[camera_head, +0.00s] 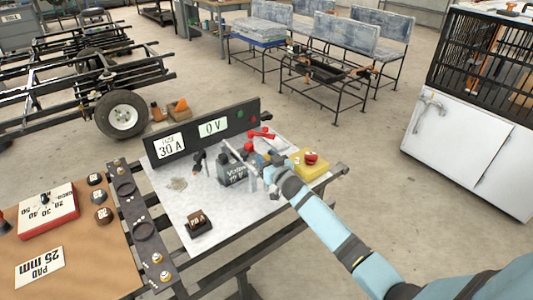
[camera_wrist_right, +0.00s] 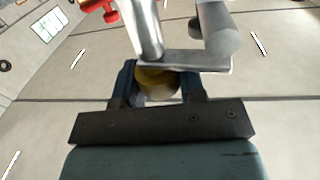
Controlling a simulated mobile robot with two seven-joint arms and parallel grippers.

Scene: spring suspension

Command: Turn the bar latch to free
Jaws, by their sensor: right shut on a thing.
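The bar latch shows in the right wrist view as a flat metal bar (camera_wrist_right: 190,65) with a yellowish-brown round knob (camera_wrist_right: 158,80) below it. My right gripper (camera_wrist_right: 160,88) has its two dark fingers on either side of this knob and is shut on it. In the head view my right gripper (camera_head: 268,163) is at the right side of the dark grey labelled block (camera_head: 232,170) on the light bench top. The gripper hides most of the latch there, and the latch's angle is hard to tell. My left gripper is not in view.
A dark panel (camera_head: 182,143) reading 30 A and 0 V stands behind the block. A yellow box with a red button (camera_head: 312,165) is close to the right. Red clamps (camera_head: 262,134) lie behind. A small dark block (camera_head: 199,223) sits in front, with clear bench around it.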

